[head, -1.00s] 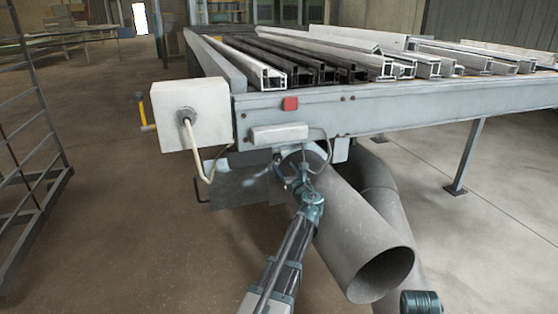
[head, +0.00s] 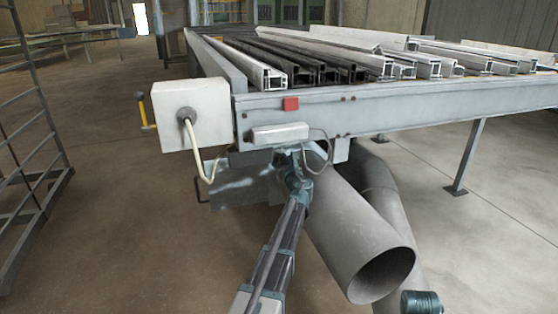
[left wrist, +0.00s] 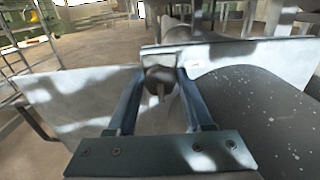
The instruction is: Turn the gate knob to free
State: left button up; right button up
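The gate knob (left wrist: 158,79) is a dark round knob with a small ridge pointing down, on the pale metal gate below the bench end. My left gripper (left wrist: 162,72) is around it in the left wrist view, one finger on each side. The fingers look very close to the knob's sides, but I cannot tell whether they press on it. In the head view my left gripper (head: 285,156) is under the bench's end rail, and the knob is hidden there. My right gripper is out of view.
A grey pipe (head: 352,220) slants down just right of my left arm. A white box (head: 190,112) with a cable hangs at the bench corner. The bench (head: 420,107) carries several profiles. A rack (head: 40,150) stands left. The floor between is clear.

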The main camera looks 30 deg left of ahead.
pick_arm(q)
grip_shut()
jog(key=shift+n, duration=0.3)
jog(key=n, duration=0.8)
jog(key=shift+n, duration=0.3)
jog(key=n, duration=0.4)
jog(key=shift+n, duration=2.2)
jog(key=shift+s+n, duration=0.1)
jog(key=shift+n, duration=0.2)
